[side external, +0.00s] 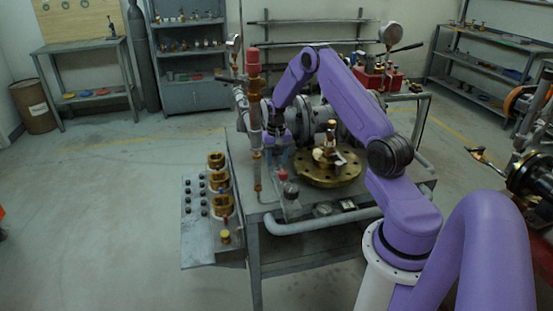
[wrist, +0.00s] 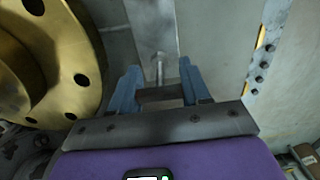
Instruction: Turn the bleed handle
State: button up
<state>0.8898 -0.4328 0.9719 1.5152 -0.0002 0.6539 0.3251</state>
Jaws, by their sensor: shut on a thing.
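My gripper (side external: 279,159) points down over the workbench, left of the brass flange, in the side view. In the wrist view, its blue fingers (wrist: 159,82) stand apart on either side of a grey bar with a thin stem, which I take to be the bleed handle (wrist: 160,94). The fingers are shut on it; their exact contact is partly hidden. In the side view the handle is too small and covered to make out. A small red-capped fitting (side external: 282,175) sits just below the gripper.
The round brass flange (side external: 325,181) lies close to the right of my gripper. A tall red-topped pipe (side external: 253,85) stands close on the left. Several brass fittings (side external: 217,182) sit on a side shelf at the bench's left.

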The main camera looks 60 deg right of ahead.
jog(key=n, duration=0.3)
jog(key=shift+n, duration=0.4)
jog(key=n, duration=0.4)
jog(key=shift+n, duration=0.3)
jog(key=n, duration=0.4)
jog(key=shift+n, duration=2.1)
jog(key=o, duration=1.1)
jog(key=shift+c, duration=0.2)
